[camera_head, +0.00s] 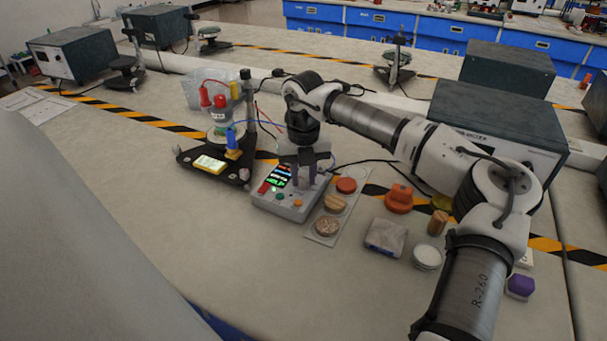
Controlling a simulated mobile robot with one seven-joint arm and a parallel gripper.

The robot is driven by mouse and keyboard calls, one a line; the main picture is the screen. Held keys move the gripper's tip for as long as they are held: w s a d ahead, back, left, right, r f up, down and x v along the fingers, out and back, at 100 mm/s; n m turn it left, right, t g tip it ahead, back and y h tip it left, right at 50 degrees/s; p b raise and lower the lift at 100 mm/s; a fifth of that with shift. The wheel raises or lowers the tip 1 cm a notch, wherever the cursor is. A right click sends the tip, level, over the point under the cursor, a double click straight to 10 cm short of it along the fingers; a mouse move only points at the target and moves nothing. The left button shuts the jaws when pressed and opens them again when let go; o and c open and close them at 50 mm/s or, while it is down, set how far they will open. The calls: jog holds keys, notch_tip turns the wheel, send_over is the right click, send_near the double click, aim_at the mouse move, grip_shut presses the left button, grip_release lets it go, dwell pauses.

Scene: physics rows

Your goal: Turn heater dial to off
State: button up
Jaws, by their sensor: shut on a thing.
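The heater control box (284,203) is a pale grey unit on the bench, with a dark lit display (279,176), a red switch and small green and orange buttons. My gripper (307,180) points down over the right part of the box top, at the place of a pale knob. It is shut on what looks like the dial. The dial is mostly hidden between the fingers, so its setting cannot be read.
A black stand (245,172) with a beaker setup and a yellow meter (209,164) is left of the box. A tray of round samples (327,228) lies close on the right, then an orange piece (399,198), a grey block (385,237) and a white dish (427,257). The front bench is clear.

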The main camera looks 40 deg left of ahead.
aim_at(303, 178)
jog(key=o, duration=1)
notch_tip(303, 178, up, 14)
jog(key=b, duration=0.1)
jog(key=shift+s+f, duration=0.1)
jog(key=shift+f, duration=0.05)
